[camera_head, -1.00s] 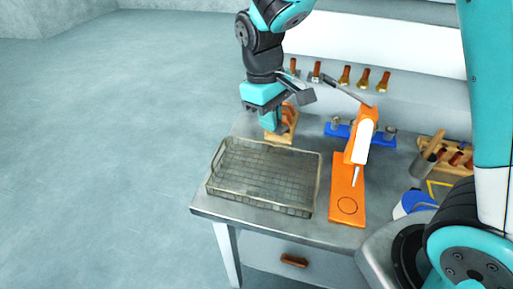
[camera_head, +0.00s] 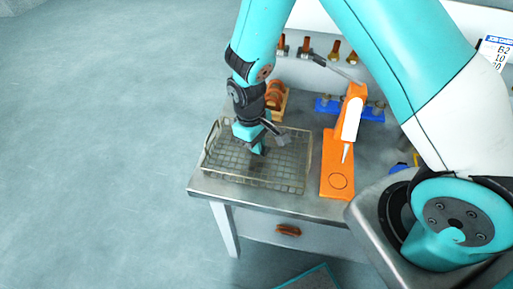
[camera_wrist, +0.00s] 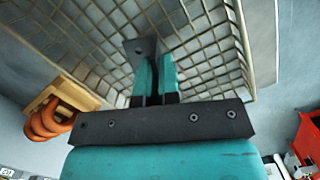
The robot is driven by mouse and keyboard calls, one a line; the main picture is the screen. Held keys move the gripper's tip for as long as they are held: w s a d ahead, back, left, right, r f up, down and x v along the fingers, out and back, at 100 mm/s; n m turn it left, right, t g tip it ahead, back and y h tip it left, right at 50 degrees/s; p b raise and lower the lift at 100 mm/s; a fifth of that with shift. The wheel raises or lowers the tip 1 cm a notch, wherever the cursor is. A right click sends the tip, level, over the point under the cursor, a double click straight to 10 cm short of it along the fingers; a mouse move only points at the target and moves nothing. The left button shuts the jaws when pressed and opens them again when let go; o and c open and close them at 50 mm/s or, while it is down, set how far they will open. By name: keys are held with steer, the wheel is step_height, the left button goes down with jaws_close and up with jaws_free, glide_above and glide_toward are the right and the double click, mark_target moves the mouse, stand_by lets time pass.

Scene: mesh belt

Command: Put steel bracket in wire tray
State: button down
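The wire tray (camera_head: 250,181) is a shallow mesh basket on the near left part of the metal bench. It also shows in the wrist view (camera_wrist: 207,48), below my gripper. My gripper (camera_head: 257,150) is over the tray, pointing down. In the wrist view, my gripper (camera_wrist: 156,72) has its fingers close together around a grey metal piece, the steel bracket (camera_wrist: 140,47), which sticks out at the fingertips. In the head view the bracket is hard to make out against my gripper. I cannot tell whether it touches the tray floor.
An orange dispenser-like stand (camera_head: 336,180) is right of the tray. A wooden holder with orange rings (camera_head: 277,97) is behind the tray. A blue rack (camera_head: 340,108) stands at the back. Bare floor lies left of the bench.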

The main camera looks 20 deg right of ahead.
steer(key=shift+f, duration=1.45)
steer(key=shift+f, duration=0.2)
steer(key=c, duration=1.3)
jaws_free()
steer(key=shift+c, duration=0.2)
steer(key=shift+r, duration=0.2)
